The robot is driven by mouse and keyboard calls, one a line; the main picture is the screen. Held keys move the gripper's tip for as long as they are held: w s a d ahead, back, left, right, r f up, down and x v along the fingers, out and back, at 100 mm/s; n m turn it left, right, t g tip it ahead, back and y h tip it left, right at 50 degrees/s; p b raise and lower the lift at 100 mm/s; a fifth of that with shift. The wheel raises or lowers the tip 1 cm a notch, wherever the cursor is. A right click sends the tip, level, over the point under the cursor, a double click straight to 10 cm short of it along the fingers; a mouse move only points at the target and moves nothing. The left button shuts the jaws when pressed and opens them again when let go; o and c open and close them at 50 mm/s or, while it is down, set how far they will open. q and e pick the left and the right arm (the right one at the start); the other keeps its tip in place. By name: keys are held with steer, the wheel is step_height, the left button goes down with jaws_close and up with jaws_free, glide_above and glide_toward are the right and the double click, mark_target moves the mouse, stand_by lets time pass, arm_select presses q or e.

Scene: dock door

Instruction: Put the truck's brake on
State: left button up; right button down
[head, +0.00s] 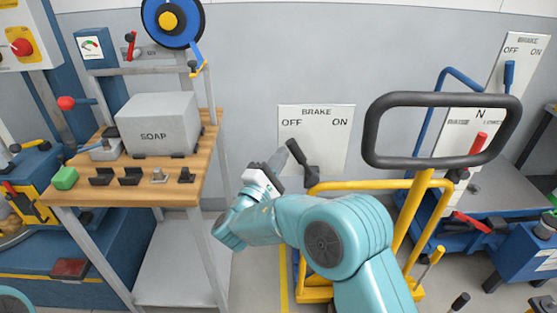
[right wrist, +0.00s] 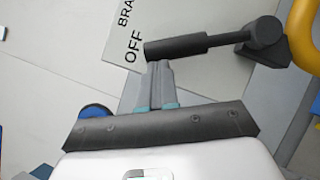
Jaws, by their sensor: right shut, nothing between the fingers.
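A white sign (head: 316,128) marked BRAKE, OFF and ON stands at the yellow truck (head: 420,205), which has a black loop handle (head: 441,98). In front of the sign, a black brake lever (head: 298,155) leans up-left toward the OFF side. The lever (right wrist: 178,45) shows in the right wrist view, its grip end beside the word OFF. My right gripper (head: 279,157) is shut and empty, just left of the lever. In the right wrist view its fingertips (right wrist: 160,68) are close to the grip end; I cannot tell whether they touch. My left gripper is out of view.
A wooden bench (head: 195,190) with a SOAP box (head: 157,124) stands at the left. A second BRAKE sign (head: 524,50) with a blue lever (head: 509,75) stands at the right, behind a blue cart (head: 460,233). Yellow rails lie close right of my gripper.

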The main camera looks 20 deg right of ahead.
steer(key=s+d+r+m+g+y+b, duration=0.1)
steer(key=d+m+g+y+b, duration=0.1)
steer(key=d+m+b, duration=0.3)
steer(key=s+d+r+m+g+y+b, duration=0.2)
steer(key=d+m+b, duration=0.3)
steer(key=d+b, duration=0.1)
steer(key=shift+s+d+r+y, duration=0.25)
steer(key=shift+d+y, duration=0.15)
steer(key=shift+d+g, duration=0.1)
steer(key=shift+g, duration=0.2)
steer(key=shift+s, duration=0.1)
steer(key=v, duration=1.6)
steer(key=shift+p, duration=0.3)
steer(key=shift+s+a, duration=0.15)
steer(key=shift+a, duration=0.1)
